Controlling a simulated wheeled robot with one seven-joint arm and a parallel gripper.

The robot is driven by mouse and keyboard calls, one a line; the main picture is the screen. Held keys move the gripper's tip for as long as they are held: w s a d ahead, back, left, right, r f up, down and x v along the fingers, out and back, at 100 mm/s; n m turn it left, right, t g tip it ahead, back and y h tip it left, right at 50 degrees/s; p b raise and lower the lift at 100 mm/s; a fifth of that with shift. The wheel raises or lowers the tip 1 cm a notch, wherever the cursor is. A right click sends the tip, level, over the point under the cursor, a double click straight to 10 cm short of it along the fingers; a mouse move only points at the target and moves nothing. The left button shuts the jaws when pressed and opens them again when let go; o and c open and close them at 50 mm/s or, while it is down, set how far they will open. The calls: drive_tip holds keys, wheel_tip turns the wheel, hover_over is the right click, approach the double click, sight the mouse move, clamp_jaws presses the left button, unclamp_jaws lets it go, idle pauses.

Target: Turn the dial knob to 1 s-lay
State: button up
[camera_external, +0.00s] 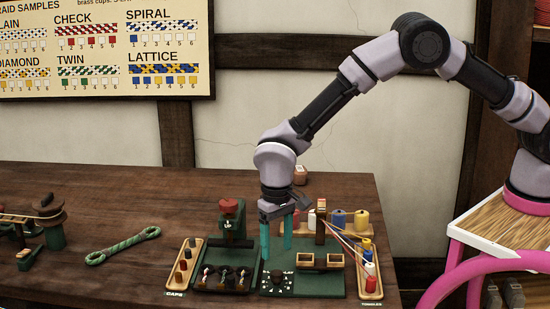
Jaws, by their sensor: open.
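The dial (278,282) is a small dark green face with white marks and lettering, near the front of the green board. Its knob (276,276) looks dark and small; its pointer and the setting it shows are too small to read. My gripper (276,253) points down above the back of the board, over and slightly behind the dial. Its two teal fingers are apart with nothing visible between them. It looks clear of the knob.
Left of the dial are a red-topped device (231,212), a dark tray (222,281) and a caps tray (184,266).

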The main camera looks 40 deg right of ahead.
sight(277, 273)
wheel_tip(277, 273, down, 7)
drive_tip(key=shift+f, duration=0.1)
idle(0.3)
clamp_jaws()
